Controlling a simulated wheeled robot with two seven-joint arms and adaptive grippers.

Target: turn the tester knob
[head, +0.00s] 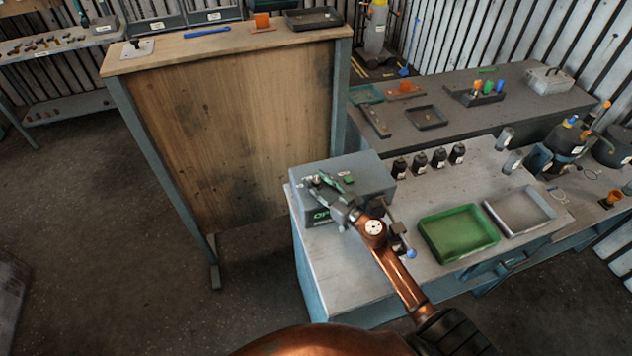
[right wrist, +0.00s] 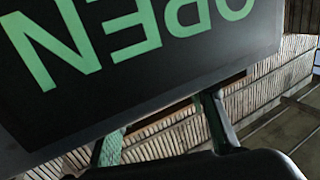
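The tester (head: 367,180) is a grey box at the left end of the light workbench, with a green button on top and a dark front display. The display reads "OPEN" upside down in the right wrist view (right wrist: 130,45); only "OP" shows in the head view. My right gripper (head: 319,182) is over the left part of the tester's top, with its green fingers low over it. The fingers stand apart in the right wrist view (right wrist: 160,140), but the display hides their tips. I cannot make out the knob or any grip on it. My left gripper is out of view.
A green tray (head: 458,233) and a grey tray (head: 521,211) lie on the workbench right of my arm. Several black bottles (head: 438,159) stand behind. A blue-tipped fixture (head: 410,253) is close beside my arm. A wooden-panelled stand (head: 240,130) is behind left.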

